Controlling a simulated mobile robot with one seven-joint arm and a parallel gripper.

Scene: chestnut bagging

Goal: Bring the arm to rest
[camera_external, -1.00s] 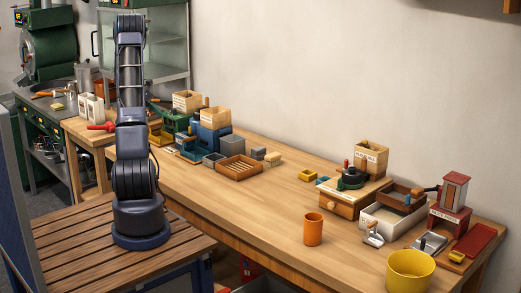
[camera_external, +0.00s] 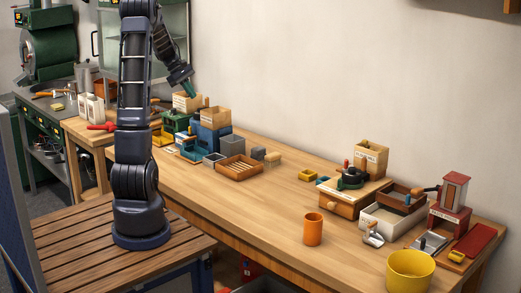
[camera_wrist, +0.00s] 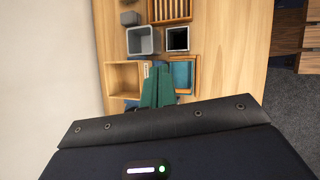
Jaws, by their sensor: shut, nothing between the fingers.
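My gripper (camera_external: 190,91) hangs from my bent arm in the external view, pointing down and right, with green fingers. It is over the back left part of the wooden workbench (camera_external: 225,190), close to the pale wooden box (camera_external: 187,102) in the picture; I cannot tell the exact gap. In the wrist view the green fingers (camera_wrist: 158,86) are together with nothing between them. They show in front of an open wooden box (camera_wrist: 121,80) and a blue-floored tray (camera_wrist: 183,75).
Below the gripper, the wrist view shows a grey bin (camera_wrist: 140,41), a small dark tray (camera_wrist: 177,40) and a slatted wooden tray (camera_wrist: 170,10). An orange cup (camera_external: 313,229) and a yellow bucket (camera_external: 410,270) stand at the right. The bench's middle is mostly clear.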

